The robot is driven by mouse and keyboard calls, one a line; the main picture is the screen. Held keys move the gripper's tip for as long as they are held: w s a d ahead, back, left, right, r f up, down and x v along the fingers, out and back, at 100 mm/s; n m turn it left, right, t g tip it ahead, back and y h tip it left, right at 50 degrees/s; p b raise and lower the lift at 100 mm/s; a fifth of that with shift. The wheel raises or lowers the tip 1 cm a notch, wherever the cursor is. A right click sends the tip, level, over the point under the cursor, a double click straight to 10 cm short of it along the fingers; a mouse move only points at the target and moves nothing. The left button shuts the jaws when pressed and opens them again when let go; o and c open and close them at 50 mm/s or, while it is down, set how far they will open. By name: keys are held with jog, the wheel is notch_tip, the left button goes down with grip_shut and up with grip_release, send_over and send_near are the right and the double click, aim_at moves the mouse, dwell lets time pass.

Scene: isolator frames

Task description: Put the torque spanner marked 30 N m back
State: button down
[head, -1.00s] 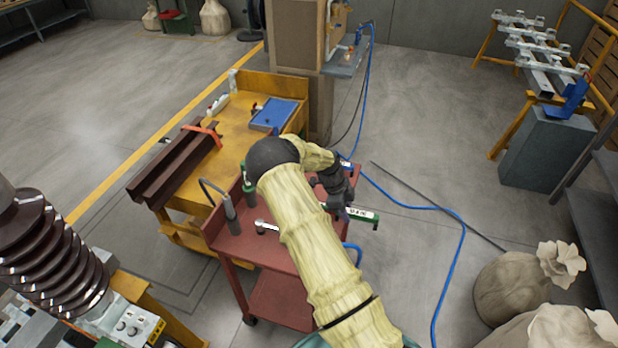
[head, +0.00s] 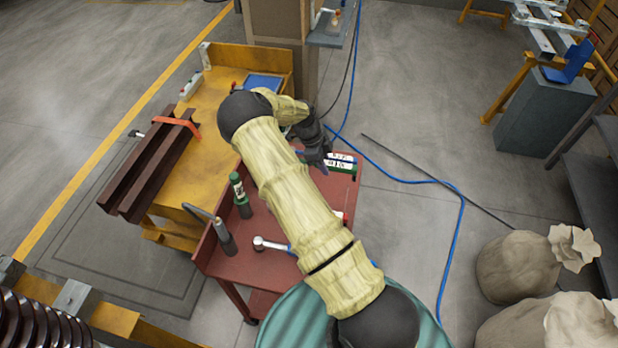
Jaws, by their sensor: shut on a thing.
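My gripper (head: 320,163) is over the far right part of the red trolley (head: 225,262), seen from above and behind. It is shut on a torque spanner (head: 345,168) with a green body and a white label, which sticks out to the right. The label's marking is too small to read surely. A second white-and-blue label shows right against it, and I cannot tell whether that belongs to another spanner. On the trolley, a green tool (head: 240,192) stands upright, and a ratchet-headed spanner (head: 268,244) lies partly hidden by my arm.
A grey handle (head: 226,238) with a dark hose stands at the trolley's left. A yellow bench (head: 222,105) with brown steel channels (head: 150,165) adjoins it. A blue hose (head: 455,215) crosses the floor. Sacks (head: 515,265) stand at right.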

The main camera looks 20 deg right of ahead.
jog(key=shift+w+r, duration=0.1)
jog(key=shift+w, duration=0.2)
jog(key=shift+s, duration=0.1)
notch_tip(320, 180, down, 6)
jog(key=shift+r+p, duration=0.15)
jog(key=shift+p, duration=0.9)
jog(key=shift+f+p, duration=0.7)
jog(key=shift+f, duration=1.45)
jog(key=shift+f, duration=0.1)
